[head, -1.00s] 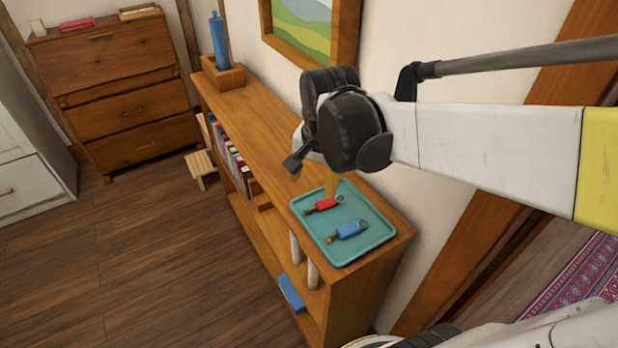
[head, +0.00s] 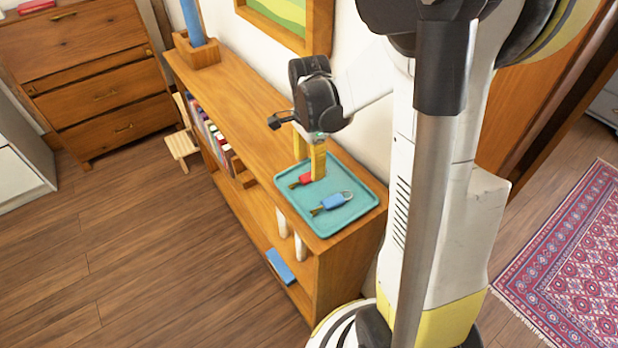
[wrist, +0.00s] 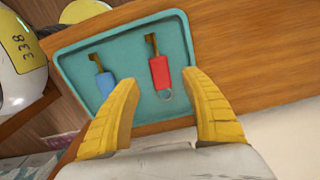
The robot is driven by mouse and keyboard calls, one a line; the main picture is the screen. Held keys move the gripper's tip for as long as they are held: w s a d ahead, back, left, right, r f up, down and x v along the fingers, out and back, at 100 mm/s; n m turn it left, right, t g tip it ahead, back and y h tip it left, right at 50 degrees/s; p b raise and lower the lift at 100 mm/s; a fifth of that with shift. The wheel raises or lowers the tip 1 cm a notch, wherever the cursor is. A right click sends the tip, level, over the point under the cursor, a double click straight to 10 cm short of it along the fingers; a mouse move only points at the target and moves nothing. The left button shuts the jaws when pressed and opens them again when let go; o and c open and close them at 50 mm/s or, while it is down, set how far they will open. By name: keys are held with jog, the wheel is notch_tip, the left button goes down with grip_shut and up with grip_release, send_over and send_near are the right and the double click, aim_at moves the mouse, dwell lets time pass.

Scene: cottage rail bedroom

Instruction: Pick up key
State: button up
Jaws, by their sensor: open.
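Two keys lie on a teal tray (head: 350,214) on top of the wooden bookcase. One key has a red tag (head: 300,180), the other a blue tag (head: 336,202). My gripper (head: 311,165) is above the tray's back part, its yellow fingers partly in front of the red-tagged key in the head view. In the wrist view my gripper (wrist: 165,110) is open, with its fingers apart. The red-tagged key (wrist: 161,74) shows just beyond the right half of the gap, and the blue-tagged key (wrist: 104,84) lies to its left near the left fingertip. Nothing is between the fingers.
The bookcase top (head: 235,102) is clear behind the tray, up to a wooden box with a blue bottle (head: 193,22). A framed picture (head: 290,22) hangs on the wall. A blue book (head: 280,266) lies on a lower shelf. Open wooden floor (head: 150,250) is at left.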

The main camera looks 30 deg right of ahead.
aim_at(310, 175)
notch_tip(310, 175, down, 4)
jog(key=shift+f+b, duration=0.25)
jog(key=shift+b, duration=0.5)
jog(key=shift+r, duration=0.1)
jog(key=shift+c, duration=0.4)
jog(key=c, duration=1.1)
